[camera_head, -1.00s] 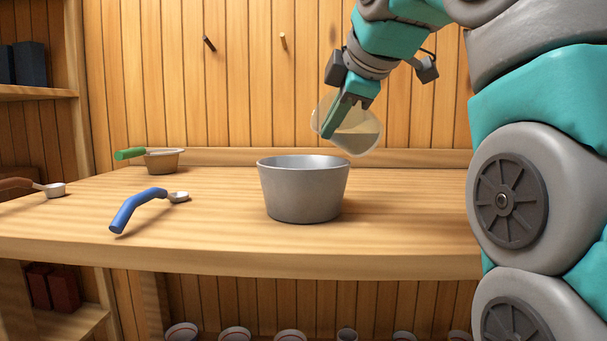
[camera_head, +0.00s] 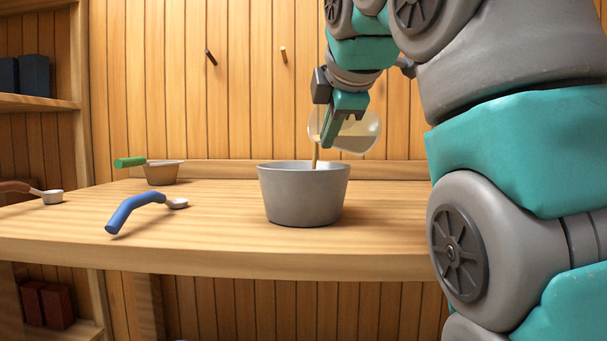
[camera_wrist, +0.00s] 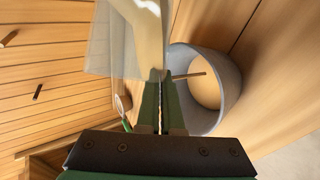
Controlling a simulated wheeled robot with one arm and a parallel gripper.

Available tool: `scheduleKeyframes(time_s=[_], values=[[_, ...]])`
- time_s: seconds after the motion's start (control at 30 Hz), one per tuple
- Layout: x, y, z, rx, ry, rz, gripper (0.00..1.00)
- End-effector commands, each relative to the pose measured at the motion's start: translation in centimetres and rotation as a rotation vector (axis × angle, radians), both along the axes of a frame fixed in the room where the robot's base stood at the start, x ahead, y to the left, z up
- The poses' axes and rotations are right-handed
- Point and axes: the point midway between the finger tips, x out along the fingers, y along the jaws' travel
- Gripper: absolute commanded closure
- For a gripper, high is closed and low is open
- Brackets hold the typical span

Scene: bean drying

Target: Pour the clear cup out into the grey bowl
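The clear cup (camera_head: 362,134) is tilted well over, its mouth to the left, above the grey bowl. A thin brown stream (camera_head: 315,151) falls from its mouth into the bowl. My gripper (camera_head: 333,137) is shut on the cup's wall. The grey bowl (camera_head: 304,197) stands upright on the table. In the wrist view the cup (camera_wrist: 100,50) shows tan contents, and the bowl (camera_wrist: 233,80) has a tan layer inside, with the stream (camera_wrist: 188,75) crossing its rim.
A blue-handled scoop (camera_head: 133,207) lies left of the bowl. A green-handled pan (camera_head: 162,174) stands behind it, and a brown-handled scoop (camera_head: 52,197) is at the far left. The table (camera_head: 240,250) is clear around the bowl. Two pegs stick out of the back wall.

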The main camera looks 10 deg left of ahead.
Motion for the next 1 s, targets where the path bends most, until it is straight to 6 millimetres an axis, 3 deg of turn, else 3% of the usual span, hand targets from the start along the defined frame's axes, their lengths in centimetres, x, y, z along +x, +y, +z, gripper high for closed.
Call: scheduleKeyframes(time_s=[1.0], values=[[-0.32, 0.3, 0.09, -0.149, -0.15, -0.001, 1.0]])
